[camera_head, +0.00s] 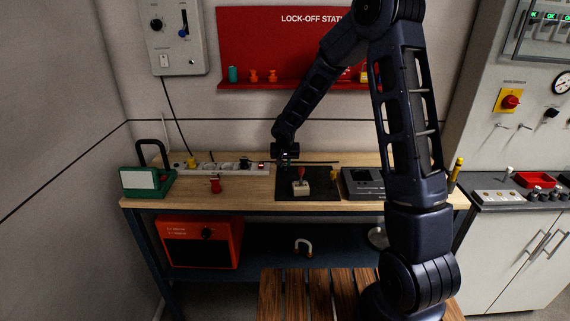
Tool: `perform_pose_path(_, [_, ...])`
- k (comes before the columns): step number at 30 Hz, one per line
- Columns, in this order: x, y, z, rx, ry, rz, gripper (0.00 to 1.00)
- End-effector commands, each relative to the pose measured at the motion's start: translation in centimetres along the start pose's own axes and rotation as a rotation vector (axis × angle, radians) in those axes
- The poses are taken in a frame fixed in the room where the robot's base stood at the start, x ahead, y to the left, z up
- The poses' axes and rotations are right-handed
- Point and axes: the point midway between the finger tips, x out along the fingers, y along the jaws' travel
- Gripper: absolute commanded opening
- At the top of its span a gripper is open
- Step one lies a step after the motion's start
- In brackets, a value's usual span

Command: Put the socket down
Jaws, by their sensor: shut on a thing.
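My gripper (285,160) points down over the back of the wooden workbench (255,190), at the upper left edge of a black mat (325,194). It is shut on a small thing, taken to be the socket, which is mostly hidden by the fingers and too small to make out. I cannot tell whether the held thing touches the surface below.
A white power strip (203,168) lies left of my gripper. A red-handled switch on a pale block (300,187) stands on the mat, close by. Bare wood lies at front left.

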Motion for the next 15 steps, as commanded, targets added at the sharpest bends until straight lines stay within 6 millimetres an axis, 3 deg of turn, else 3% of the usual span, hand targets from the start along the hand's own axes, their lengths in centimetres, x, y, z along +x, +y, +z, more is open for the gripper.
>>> perform_pose_path(5, [0.24, -0.04, 0.13, -0.001, -0.001, 0.0, 0.0])
perform_pose_path(6, [0.23, -0.03, 0.11, 0.0, 0.0, 0.0, 0.22])
perform_pose_path(9, [0.21, -0.02, 0.1, 0.0, 0.0, 0.0, 0.38])
perform_pose_path(15, [0.21, -0.01, 0.09, 0.0, 0.0, 0.0, 0.38])
